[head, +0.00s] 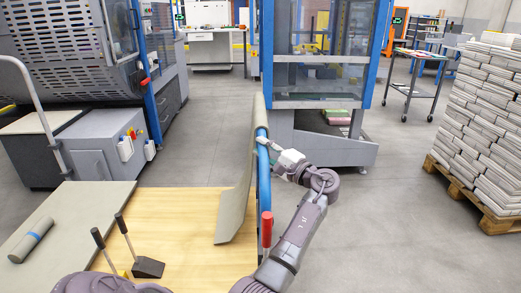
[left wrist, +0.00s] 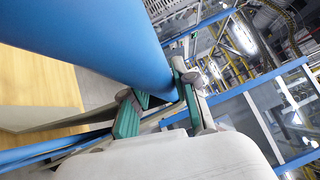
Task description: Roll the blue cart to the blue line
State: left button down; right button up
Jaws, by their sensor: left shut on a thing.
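A blue tubular bar (head: 263,185), which looks like the blue cart's handle, runs up the middle of the head view beside a wooden surface. My left gripper (head: 268,144) is shut on this bar near its upper end. In the left wrist view the bar (left wrist: 90,35) is large, and the green-padded fingers (left wrist: 160,100) are around it. The rest of the cart cannot be told apart clearly. I see no blue line on the floor. My right gripper is not in view.
A wooden top (head: 190,225) with a grey mat (head: 75,215), a roll (head: 31,240) and black-handled tools is at left. A grey machine (head: 70,45) stands behind it. A blue-framed cabinet (head: 320,75) stands ahead. Stacked newspapers (head: 485,120) are at right. Grey floor (head: 390,220) is clear between.

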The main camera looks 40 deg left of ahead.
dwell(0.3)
pick_arm(q)
jog(key=c, duration=0.9)
grip_release()
jog(key=d, duration=0.4)
jog(key=d+f, duration=0.1)
jog(key=d, duration=0.6)
jog(key=shift+w+d+f, duration=0.15)
jog(key=shift+d+f, duration=0.2)
jog(key=shift+d, duration=0.05)
